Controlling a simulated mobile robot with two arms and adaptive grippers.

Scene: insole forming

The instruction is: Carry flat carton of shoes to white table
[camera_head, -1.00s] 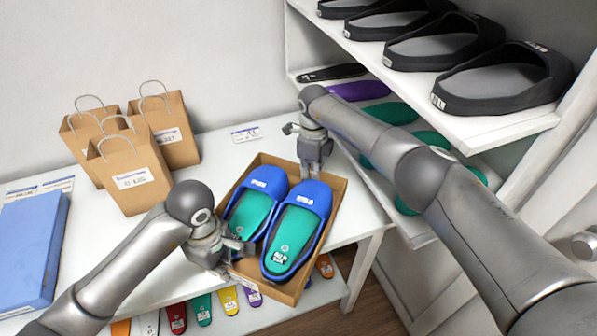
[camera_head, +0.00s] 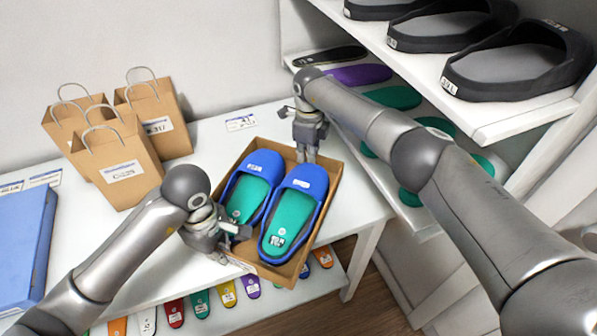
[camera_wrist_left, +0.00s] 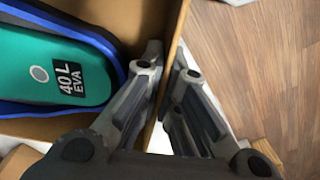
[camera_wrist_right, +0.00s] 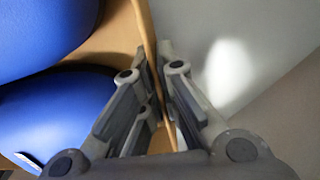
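The flat carton (camera_head: 327,207) is a shallow open cardboard box holding a pair of blue shoes (camera_head: 292,211) with green insoles. It is at the white table (camera_head: 215,142), over its front right part; I cannot tell whether it touches the top. My left gripper (camera_head: 236,244) is shut on the carton's near left wall, which runs between its fingers in the left wrist view (camera_wrist_left: 172,62). My right gripper (camera_head: 306,155) is shut on the far wall, which also shows between the fingers in the right wrist view (camera_wrist_right: 155,60). A label in the left wrist view reads 40 L EVA.
Several paper bags (camera_head: 122,165) stand at the table's back left. A blue box (camera_head: 22,245) lies at the far left. A shelf rack (camera_head: 500,125) with black shoes and coloured insoles stands right. More insoles lie on the shelf below.

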